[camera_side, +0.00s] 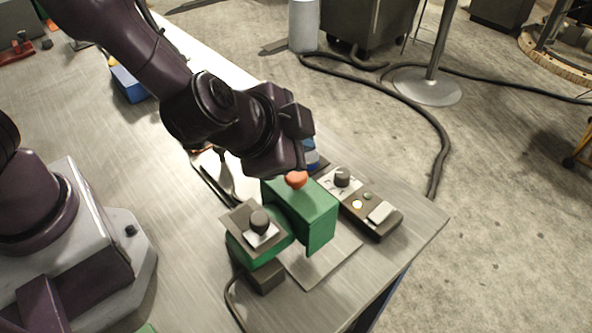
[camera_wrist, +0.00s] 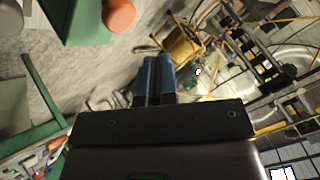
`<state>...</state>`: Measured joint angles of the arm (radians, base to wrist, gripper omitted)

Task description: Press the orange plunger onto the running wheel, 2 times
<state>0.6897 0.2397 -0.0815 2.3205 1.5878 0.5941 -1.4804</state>
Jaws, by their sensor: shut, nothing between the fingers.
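The orange plunger (camera_side: 296,180) has a round cap and stands up from the top of the green housing (camera_side: 318,222). In the wrist view the plunger (camera_wrist: 119,14) is near the top edge, left of the fingers, beside the green housing (camera_wrist: 78,18). My gripper (camera_side: 300,160) is just above the plunger in the side view; I cannot tell whether it touches. In the wrist view my gripper (camera_wrist: 153,72) shows two blue fingers shut together, with nothing between them. I cannot make out the running wheel; the housing may hide it.
A control box (camera_side: 370,210) with a black knob, a lit yellow lamp and a pale switch stands right of the housing. A second black knob (camera_side: 259,221) sits on a square plate at left. The metal bench (camera_side: 415,232) ends close by at the right. A blue bin (camera_side: 127,84) is farther back.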

